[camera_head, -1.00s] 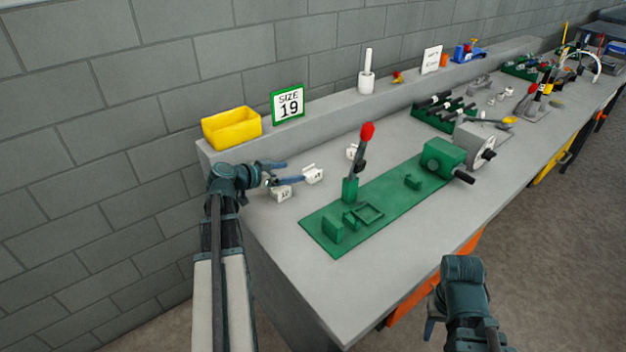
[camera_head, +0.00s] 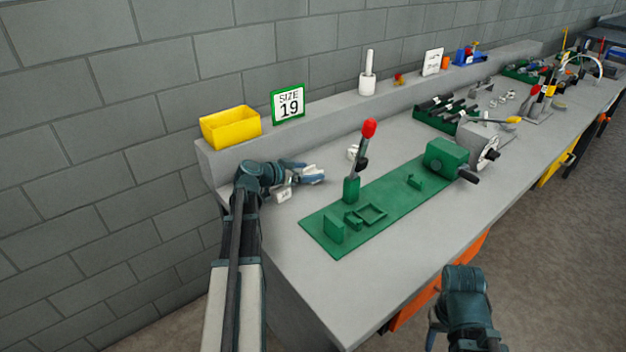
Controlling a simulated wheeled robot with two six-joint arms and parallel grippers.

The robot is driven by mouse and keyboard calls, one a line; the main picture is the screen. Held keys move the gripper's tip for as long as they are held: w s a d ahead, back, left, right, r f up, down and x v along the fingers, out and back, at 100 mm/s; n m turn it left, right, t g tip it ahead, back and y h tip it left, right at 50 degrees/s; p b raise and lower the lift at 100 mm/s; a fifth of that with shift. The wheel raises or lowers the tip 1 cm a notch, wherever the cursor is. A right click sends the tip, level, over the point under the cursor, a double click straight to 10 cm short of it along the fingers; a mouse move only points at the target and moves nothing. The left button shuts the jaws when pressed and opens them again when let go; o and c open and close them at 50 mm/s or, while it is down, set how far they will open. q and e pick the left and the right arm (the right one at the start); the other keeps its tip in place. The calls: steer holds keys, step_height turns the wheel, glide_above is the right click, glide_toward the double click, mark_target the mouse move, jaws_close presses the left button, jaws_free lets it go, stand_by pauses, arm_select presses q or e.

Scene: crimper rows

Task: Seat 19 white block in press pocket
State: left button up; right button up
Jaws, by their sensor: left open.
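A small white block (camera_head: 284,196) with dark unreadable marks lies on the bench just below my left gripper. My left gripper (camera_head: 312,173) is open, with its fingers at a second white block (camera_head: 311,168) that they partly hide; I cannot tell whether they touch it. A third white block (camera_head: 352,152) lies behind the press lever. The green press plate (camera_head: 320,228) carries a square-rimmed pocket (camera_head: 371,214), which looks empty, and a lever with a red knob (camera_head: 369,128). My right gripper (camera_head: 436,322) hangs low in front of the bench, and its fingers are mostly hidden.
A yellow bin (camera_head: 231,127) and a "SIZE 19" sign (camera_head: 289,104) stand on the back ledge. A green crank unit (camera_head: 445,158) and a tool rack (camera_head: 443,112) stand farther right. The bench front (camera_head: 345,290) is clear.

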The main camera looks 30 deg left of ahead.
arm_select(q)
steer(key=shift+c, duration=0.3)
jaws_close()
steer(key=shift+r, duration=0.1)
arm_select(e)
steer(key=shift+r, duration=0.15)
